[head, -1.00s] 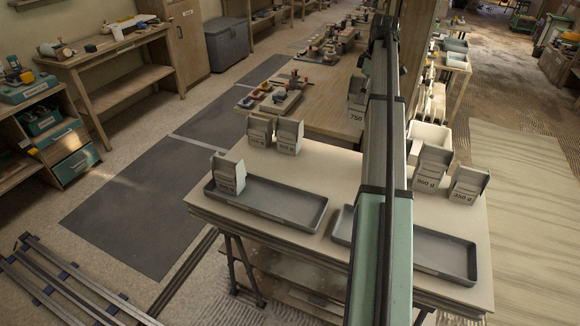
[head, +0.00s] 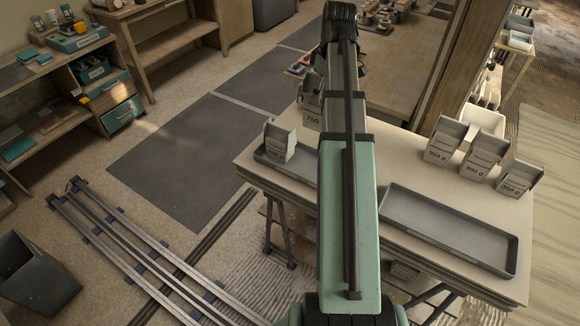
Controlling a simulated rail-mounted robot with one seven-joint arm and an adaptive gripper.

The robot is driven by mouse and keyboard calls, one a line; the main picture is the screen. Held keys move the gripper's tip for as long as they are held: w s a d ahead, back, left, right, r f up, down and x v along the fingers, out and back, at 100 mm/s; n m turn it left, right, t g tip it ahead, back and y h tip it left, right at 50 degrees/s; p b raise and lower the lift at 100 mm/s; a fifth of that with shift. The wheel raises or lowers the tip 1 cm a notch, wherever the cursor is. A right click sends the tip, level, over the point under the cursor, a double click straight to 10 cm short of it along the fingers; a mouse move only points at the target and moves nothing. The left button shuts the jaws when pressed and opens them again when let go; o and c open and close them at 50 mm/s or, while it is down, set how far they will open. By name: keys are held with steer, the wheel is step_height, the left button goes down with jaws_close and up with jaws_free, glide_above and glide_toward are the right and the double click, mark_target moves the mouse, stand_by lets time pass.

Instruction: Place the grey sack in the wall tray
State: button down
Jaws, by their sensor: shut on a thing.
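A grey sack marked 750 (head: 312,117) shows just left of my arm, upright above the back left of the table. My gripper (head: 317,84) is shut on it, mostly hidden behind the arm. Two shallow grey trays lie on the table. The left tray (head: 266,157) holds one grey sack (head: 279,142) and is partly covered by my arm. The right tray (head: 450,231) is empty. The labels on the tray fronts are too small to read, so I cannot tell which is the wall tray.
Three more grey sacks, a left one (head: 445,141), a middle one (head: 482,153) and a right one (head: 519,177), stand behind the right tray. A white bin (head: 483,119) is behind them. A wooden bench (head: 395,75) with small items adjoins the table. A dark bin (head: 35,278) stands at lower left.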

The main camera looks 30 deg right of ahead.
steer(key=shift+w+a+f, duration=0.1)
steer(key=shift+w+a, duration=0.05)
steer(key=shift+a, duration=0.45)
steer(key=shift+w+a+f+m, duration=0.1)
steer(key=shift+w+f+m, duration=0.05)
steer(key=shift+m, duration=0.15)
step_height(320, 180, down, 20)
steer(key=p, duration=0.4)
steer(key=shift+c, duration=0.7)
jaws_free()
steer(key=shift+s+d+r+b, duration=0.15)
steer(key=shift+s+r+b, duration=0.15)
steer(key=shift+r, duration=1.75)
steer(key=shift+s+d+r+b, duration=0.2)
steer(key=shift+r+b, duration=0.25)
steer(key=shift+r, duration=1.6)
steer(key=shift+s+d+r+b, duration=0.1)
steer(key=shift+s+r+b, duration=0.25)
steer(key=shift+r, duration=1.7)
